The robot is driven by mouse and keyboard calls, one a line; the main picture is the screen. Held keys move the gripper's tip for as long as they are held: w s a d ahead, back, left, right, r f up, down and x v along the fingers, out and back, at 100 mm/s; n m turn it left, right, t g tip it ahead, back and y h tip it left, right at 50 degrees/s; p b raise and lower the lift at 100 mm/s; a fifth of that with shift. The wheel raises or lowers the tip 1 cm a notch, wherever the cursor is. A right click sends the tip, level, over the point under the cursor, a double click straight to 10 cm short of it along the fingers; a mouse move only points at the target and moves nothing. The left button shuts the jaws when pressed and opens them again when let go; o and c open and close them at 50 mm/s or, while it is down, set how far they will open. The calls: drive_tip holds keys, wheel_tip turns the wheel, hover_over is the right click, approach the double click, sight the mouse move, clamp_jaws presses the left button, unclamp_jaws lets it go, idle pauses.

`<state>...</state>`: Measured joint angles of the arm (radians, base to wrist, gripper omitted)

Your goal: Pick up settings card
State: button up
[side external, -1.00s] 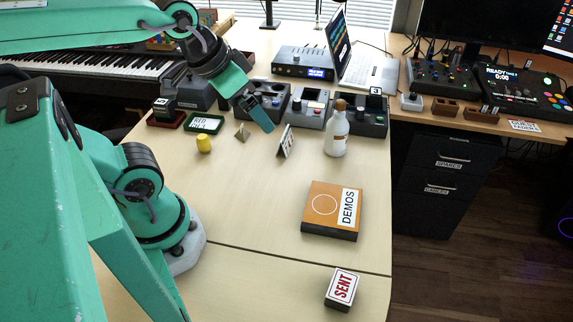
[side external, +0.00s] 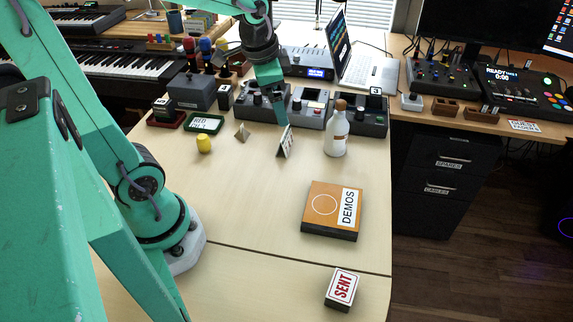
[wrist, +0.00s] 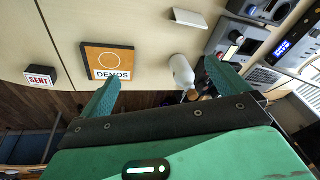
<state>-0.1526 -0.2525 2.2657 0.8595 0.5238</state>
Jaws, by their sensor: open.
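A small white card with dark print, which looks like the settings card (side external: 286,142), stands tilted on the desk in front of the grey devices. It shows as a pale slab near the top of the wrist view (wrist: 189,18). My gripper (side external: 281,118) points down just above and behind the card's top edge in the side view; I cannot tell whether it touches. In the wrist view my gripper (wrist: 164,73) has its two teal fingers wide apart with nothing held between them. The card lies beyond the fingertips there.
A white bottle (side external: 336,135) with a brown cap stands just right of the card. Grey devices (side external: 311,108) line up behind. A small wooden piece (side external: 242,132) and a yellow cylinder (side external: 204,144) are to the left. The DEMOS box (side external: 322,207) and SENT box (side external: 341,287) lie nearer; desk between is clear.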

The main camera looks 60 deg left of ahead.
drive_tip(key=w+a+f+m+g, duration=0.2)
drive_tip(key=w+a+f+m, duration=0.1)
drive_tip(key=w+a+f, duration=0.25)
drive_tip(key=m+g, duration=0.1)
drive_tip(key=m, duration=0.1)
hover_over(285, 132)
wheel_tip(285, 132, down, 7)
drive_tip(key=shift+s+f, duration=0.1)
drive_tip(key=shift+f, duration=1.4)
drive_tip(key=shift+d+f, duration=0.1)
drive_tip(key=shift+f, duration=2.5)
drive_tip(key=shift+c, duration=0.4)
drive_tip(key=c, duration=0.9)
